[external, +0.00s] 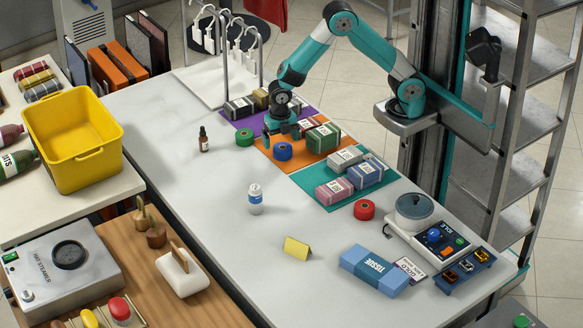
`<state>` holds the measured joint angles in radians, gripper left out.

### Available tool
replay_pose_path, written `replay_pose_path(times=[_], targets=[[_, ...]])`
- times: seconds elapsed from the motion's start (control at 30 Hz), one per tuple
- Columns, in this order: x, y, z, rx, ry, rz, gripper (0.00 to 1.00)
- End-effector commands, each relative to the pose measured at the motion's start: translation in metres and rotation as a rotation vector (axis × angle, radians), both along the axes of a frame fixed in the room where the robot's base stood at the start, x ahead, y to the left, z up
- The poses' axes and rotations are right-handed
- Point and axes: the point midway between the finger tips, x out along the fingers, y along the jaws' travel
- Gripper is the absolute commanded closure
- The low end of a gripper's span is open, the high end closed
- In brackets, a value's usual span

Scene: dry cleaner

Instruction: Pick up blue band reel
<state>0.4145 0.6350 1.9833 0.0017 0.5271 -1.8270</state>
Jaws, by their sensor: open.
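The blue band reel (283,152) lies on the orange mat (266,158) on the white counter, towards the far side. My gripper (281,132) points down just above and behind the blue reel in the picture, with its jaws open and nothing visible between them. The exact gap between the fingertips and the reel cannot be told from this view. A green band reel (244,138) sits to the left, by the purple mat. A red band reel (364,210) sits on the bare counter to the right.
Wrapped bundles stand close by on the orange mat, including a green one (323,138), and on the teal mat (309,183). A brown dropper bottle (203,140) and a white bottle (255,200) stand on the counter. The counter's middle is mostly clear.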

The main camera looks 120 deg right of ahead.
Motion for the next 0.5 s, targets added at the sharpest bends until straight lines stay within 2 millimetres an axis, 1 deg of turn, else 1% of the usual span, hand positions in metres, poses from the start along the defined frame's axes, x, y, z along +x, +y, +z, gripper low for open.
replay_pose_path(times=[0.13, 0.23, 0.33, 0.5], targets=[[-0.008, -0.001, -0.023, 0.003, 0.007, -0.001, 0.03], [-0.008, -0.001, -0.037, 0.002, 0.005, 0.0, 0.03], [-0.007, -0.001, -0.044, 0.001, 0.002, 0.0, 0.03], [-0.007, -0.001, -0.046, 0.0, 0.001, 0.0, 0.03]])
